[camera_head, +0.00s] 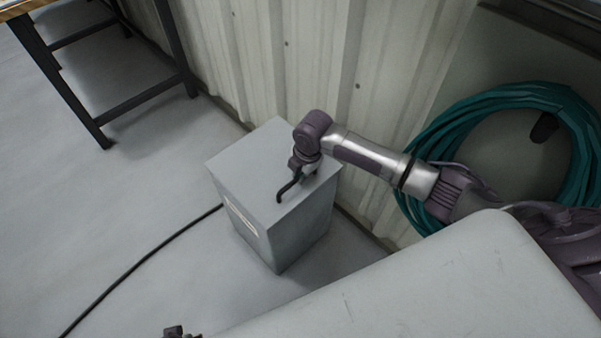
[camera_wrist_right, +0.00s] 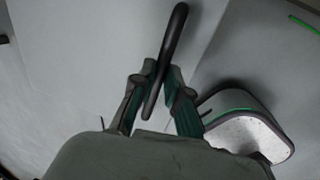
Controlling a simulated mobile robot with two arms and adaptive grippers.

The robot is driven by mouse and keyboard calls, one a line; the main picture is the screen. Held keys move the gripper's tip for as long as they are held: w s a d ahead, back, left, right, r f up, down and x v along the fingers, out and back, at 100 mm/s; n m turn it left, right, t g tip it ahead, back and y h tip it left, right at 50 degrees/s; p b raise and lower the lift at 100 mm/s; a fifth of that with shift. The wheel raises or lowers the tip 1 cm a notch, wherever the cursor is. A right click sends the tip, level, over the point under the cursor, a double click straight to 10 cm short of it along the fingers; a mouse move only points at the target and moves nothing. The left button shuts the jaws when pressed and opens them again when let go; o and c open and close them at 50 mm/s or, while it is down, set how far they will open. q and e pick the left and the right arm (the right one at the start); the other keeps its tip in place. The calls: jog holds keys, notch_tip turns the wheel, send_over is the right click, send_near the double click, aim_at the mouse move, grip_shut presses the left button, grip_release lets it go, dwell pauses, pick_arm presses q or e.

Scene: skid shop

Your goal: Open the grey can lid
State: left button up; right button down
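The grey can (camera_head: 280,235) is a box-shaped bin standing on the floor against the ribbed wall. Its flat grey lid (camera_head: 245,160) lies level on top and looks shut. A black bent handle (camera_head: 289,186) is at the lid's right part. My right gripper (camera_head: 302,168) is over the lid at that handle. In the right wrist view the handle (camera_wrist_right: 172,40) runs between the two fingertips of my right gripper (camera_wrist_right: 161,72), which look closed on it. A small dark part at the bottom edge of the head view may be my left gripper (camera_head: 176,331); its fingers cannot be made out.
A coiled teal hose (camera_head: 425,135) hangs on the wall at right. A black cable (camera_head: 140,262) runs along the floor to the can. A table with dark legs (camera_head: 75,95) stands at upper left. The floor left of the can is otherwise clear.

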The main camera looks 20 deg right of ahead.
aim_at(301, 186)
jog(key=shift+s+d+f, duration=0.1)
jog(key=shift+s+f, duration=0.1)
jog(key=shift+f, duration=0.75)
jog(key=shift+s+d+f, duration=0.1)
jog(key=shift+s+f, duration=0.05)
jog(key=shift+f, duration=0.75)
jog(key=c, duration=1.2)
grip_release()
jog(key=shift+r, duration=0.1)
jog(key=shift+r, duration=0.5)
jog(key=r, duration=0.3)
jog(key=s+r, duration=0.1)
jog(key=r, duration=0.3)
jog(key=s+r, duration=0.1)
jog(key=r, duration=0.2)
jog(key=shift+s+d+r, duration=0.1)
jog(key=shift+d+r, duration=0.3)
